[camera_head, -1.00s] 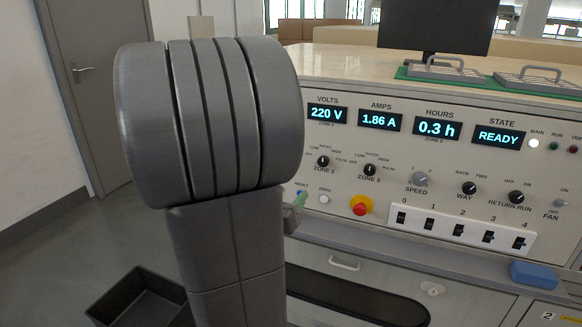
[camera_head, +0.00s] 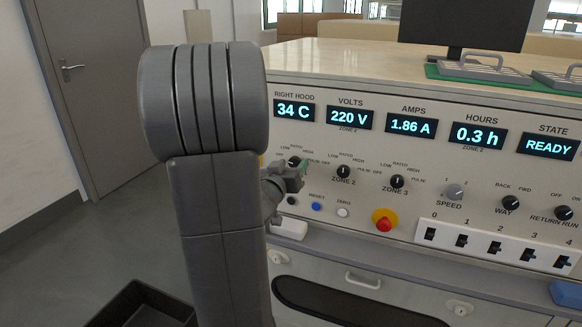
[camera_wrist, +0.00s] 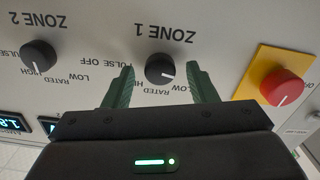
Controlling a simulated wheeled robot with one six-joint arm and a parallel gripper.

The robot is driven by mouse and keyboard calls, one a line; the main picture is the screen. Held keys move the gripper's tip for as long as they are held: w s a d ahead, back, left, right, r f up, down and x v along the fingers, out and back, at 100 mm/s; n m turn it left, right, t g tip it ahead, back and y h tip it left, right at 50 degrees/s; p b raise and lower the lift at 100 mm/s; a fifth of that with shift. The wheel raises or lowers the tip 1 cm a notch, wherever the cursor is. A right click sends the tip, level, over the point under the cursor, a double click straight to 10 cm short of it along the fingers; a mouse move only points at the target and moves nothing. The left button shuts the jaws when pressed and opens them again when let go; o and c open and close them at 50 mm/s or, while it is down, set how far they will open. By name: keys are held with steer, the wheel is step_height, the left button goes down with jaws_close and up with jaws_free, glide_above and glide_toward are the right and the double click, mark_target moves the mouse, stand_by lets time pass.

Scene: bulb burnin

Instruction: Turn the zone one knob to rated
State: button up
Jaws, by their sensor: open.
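The zone one knob (camera_wrist: 160,69) is black and round, under an upside-down "ZONE 1" label in the wrist view. The "RATED" label (camera_wrist: 155,85) lies just below the knob in that view. My gripper (camera_wrist: 161,76) is open, with one green finger on each side of the knob and visible gaps. In the head view my gripper (camera_head: 303,168) is at the panel, partly covering the knob (camera_head: 294,161).
The zone two knob (camera_wrist: 38,56) is beside it. A red emergency button on a yellow plate (camera_wrist: 281,88) lies close to the right finger in the wrist view. Blue (camera_head: 316,206) and white buttons sit below. A row of switches (camera_head: 497,244) is at lower right.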

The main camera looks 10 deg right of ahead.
steer(key=c, duration=1)
steer(key=shift+m+b, duration=0.3)
steer(key=shift+m, duration=0.1)
steer(key=m+b, duration=0.2)
steer(key=m, duration=0.1)
steer(key=shift+f+m, duration=0.15)
steer(key=shift+m, duration=0.25)
steer(key=m+b, duration=0.2)
steer(key=m, duration=0.1)
steer(key=shift+m+b, duration=0.3)
steer(key=m+b, duration=0.2)
steer(key=m, duration=0.1)
steer(key=shift+d+m, duration=0.1)
steer(key=shift+m, duration=0.2)
steer(key=shift+m+b, duration=1.05)
steer(key=shift+m, duration=0.95)
